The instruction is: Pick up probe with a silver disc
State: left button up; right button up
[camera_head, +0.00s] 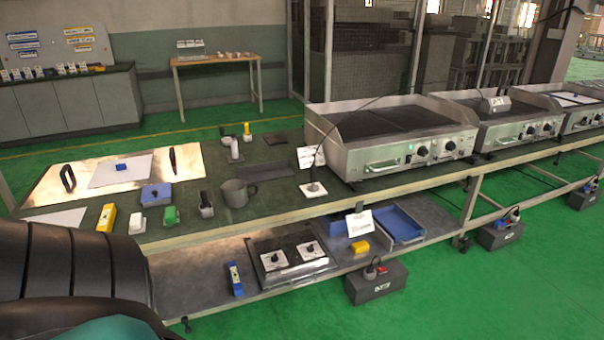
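A pale flat square piece with a dark upright part (314,189) stands on the upper bench left of the nearest griddle. Two similar pale pieces with dark knobs, a left one (274,261) and a right one (311,251), sit on a dark plate on the lower shelf. I cannot tell at this size which of these, if any, is the probe with a silver disc. Neither gripper is in view; only a dark part of my own body fills the lower left corner.
A steel griddle (390,137) blocks the bench to the right. Blue trays (398,224) and a black box (376,282) lie lower.

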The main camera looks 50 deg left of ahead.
aim_at(313, 187)
jog(key=i+u, duration=0.7)
jog(key=i+l+u, duration=0.15)
jog(key=u, duration=0.25)
jog(key=i+l+u, duration=0.15)
jog(key=i+u, duration=0.15)
jog(key=u, duration=0.15)
jog(key=i+l+u, duration=0.2)
jog(key=u, duration=0.25)
jog(key=i+l+u, duration=0.25)
jog(key=u, duration=0.25)
jog(key=i+l+u, duration=0.15)
jog(key=l+u, duration=1.2)
jog(key=i+l, duration=0.05)
